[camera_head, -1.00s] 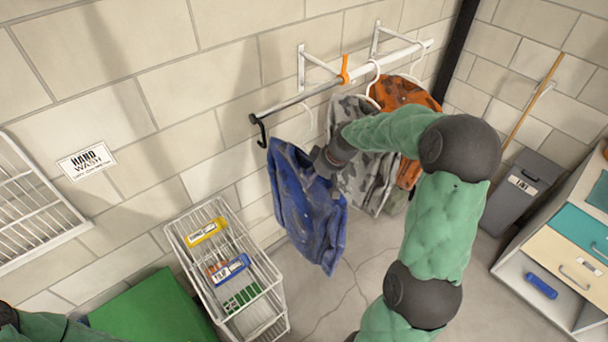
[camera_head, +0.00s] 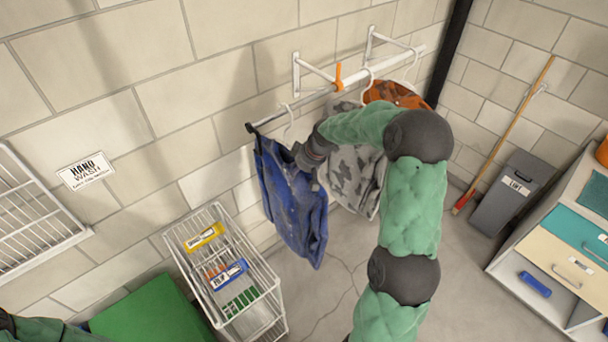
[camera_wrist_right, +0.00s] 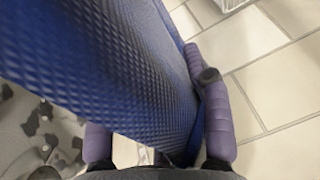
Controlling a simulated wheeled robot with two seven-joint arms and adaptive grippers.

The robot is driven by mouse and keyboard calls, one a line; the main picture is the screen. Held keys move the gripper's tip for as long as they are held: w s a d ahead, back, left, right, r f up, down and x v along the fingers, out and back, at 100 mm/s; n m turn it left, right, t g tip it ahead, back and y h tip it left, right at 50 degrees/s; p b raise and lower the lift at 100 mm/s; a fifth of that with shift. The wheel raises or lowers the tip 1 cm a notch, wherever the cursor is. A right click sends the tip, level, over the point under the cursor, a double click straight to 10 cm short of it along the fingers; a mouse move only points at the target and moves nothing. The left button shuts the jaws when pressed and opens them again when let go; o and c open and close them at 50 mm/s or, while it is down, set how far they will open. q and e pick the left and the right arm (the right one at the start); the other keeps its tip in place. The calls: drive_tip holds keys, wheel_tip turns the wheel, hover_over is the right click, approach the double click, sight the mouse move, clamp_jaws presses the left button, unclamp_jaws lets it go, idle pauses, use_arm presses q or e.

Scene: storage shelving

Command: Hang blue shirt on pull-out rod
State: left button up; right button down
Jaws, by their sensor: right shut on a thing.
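The blue shirt (camera_head: 290,205) hangs on a white hanger (camera_head: 289,122) below the outer part of the pull-out rod (camera_head: 272,118). The hanger's hook overlaps the rod in the head view; I cannot tell whether it is around the rod or in front of it. My right gripper (camera_head: 308,158) is shut on the shirt's right upper side. In the right wrist view, the purple fingers (camera_wrist_right: 160,125) lie on both sides of the blue cloth (camera_wrist_right: 110,65). My left gripper is out of view.
An orange clip (camera_head: 338,77), a grey camouflage shirt (camera_head: 355,170) and an orange shirt (camera_head: 398,93) are farther along the rod, close to my right arm. A white wire basket rack (camera_head: 215,222) stands below left.

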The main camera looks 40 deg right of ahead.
drive_tip(key=shift+w+a+f+b, duration=0.1)
drive_tip(key=shift+w+f+b, duration=0.35)
drive_tip(key=shift+w+f, duration=0.7)
drive_tip(key=shift+w+r, duration=0.1)
drive_tip(key=shift+r, duration=0.05)
